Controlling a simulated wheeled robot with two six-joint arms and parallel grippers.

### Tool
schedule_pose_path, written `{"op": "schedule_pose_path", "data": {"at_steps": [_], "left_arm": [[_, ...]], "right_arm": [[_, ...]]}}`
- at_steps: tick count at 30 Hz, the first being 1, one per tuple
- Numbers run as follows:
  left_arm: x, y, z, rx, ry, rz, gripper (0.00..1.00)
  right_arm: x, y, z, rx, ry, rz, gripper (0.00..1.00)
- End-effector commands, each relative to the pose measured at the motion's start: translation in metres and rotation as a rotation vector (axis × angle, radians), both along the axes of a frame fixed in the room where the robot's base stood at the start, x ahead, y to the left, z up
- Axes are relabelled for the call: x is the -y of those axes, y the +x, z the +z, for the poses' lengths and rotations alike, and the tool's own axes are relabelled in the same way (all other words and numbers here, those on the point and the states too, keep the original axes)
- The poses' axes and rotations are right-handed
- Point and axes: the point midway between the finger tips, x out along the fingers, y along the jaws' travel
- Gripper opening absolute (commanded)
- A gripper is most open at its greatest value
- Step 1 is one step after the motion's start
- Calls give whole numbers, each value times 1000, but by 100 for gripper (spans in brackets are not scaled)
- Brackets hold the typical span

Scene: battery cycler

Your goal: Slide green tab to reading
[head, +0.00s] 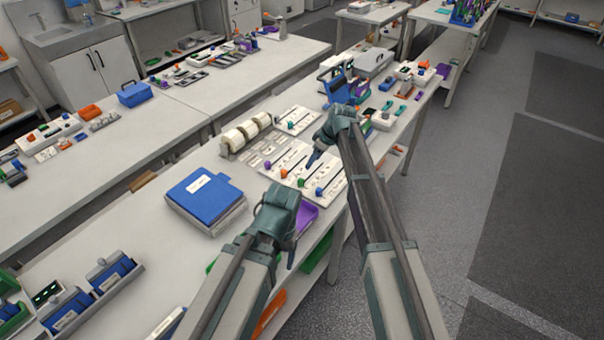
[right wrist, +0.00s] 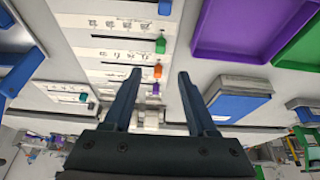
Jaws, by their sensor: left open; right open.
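The green tab (head: 300,182) stands on a white slider panel (head: 331,186) with a dark slot, beside orange, purple and blue tabs. In the right wrist view the green tab (right wrist: 160,46) sits at the right end of its slot, beyond my fingertips. Printed marks run along the strip, too small to read. My right gripper (head: 313,158) is over the panel, pointing down, open and empty. In the wrist view its fingers (right wrist: 160,73) are apart, with the orange tab (right wrist: 158,71) seen between them. My left gripper (head: 277,208) is open, nearer the front; its fingertips are largely hidden.
A blue-topped box (head: 205,195) lies left of the panel. Cream rolls (head: 247,132) stand behind it. A purple tray (head: 306,217) is beside my left gripper; the table's right edge is close. The bare tabletop in front of the blue-topped box is clear.

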Motion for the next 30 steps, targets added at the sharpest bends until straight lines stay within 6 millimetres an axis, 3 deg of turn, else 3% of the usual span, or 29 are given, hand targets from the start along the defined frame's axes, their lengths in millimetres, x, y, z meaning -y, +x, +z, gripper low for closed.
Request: {"op": "schedule_pose_path", "data": {"at_steps": [11, 30], "left_arm": [[0, 0, -18, 0, 0, 0, 70], [0, 0, -106, 0, 0, 2, 70]], "right_arm": [[-4, 3, -18, 0, 0, -1, 57], [-33, 25, -106, -1, -1, -1, 57]]}}
